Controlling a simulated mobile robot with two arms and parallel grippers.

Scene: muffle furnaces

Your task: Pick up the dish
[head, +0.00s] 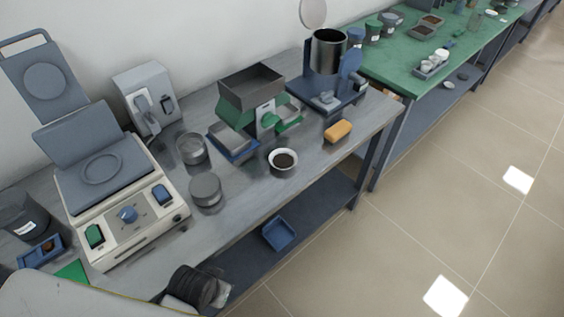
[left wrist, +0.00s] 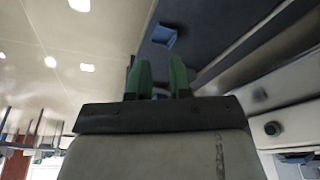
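A small round white dish (head: 283,174) with dark contents stands upright near the front edge of the grey bench (head: 330,170) in the head view. Nothing is touching it. My left gripper (left wrist: 161,62) shows in the left wrist view with two green-padded fingers apart and nothing between them. That view looks past the bench toward the floor and lower shelf, and I cannot make out the dish there. My right gripper is in neither view.
A lidded grey tin (head: 205,190) and an open metal tin (head: 191,149) stand left of the dish. A yellow-orange block (head: 338,131) lies to its right. A green-and-grey device (head: 252,97) stands behind. A blue tray (head: 278,234) sits on the lower shelf.

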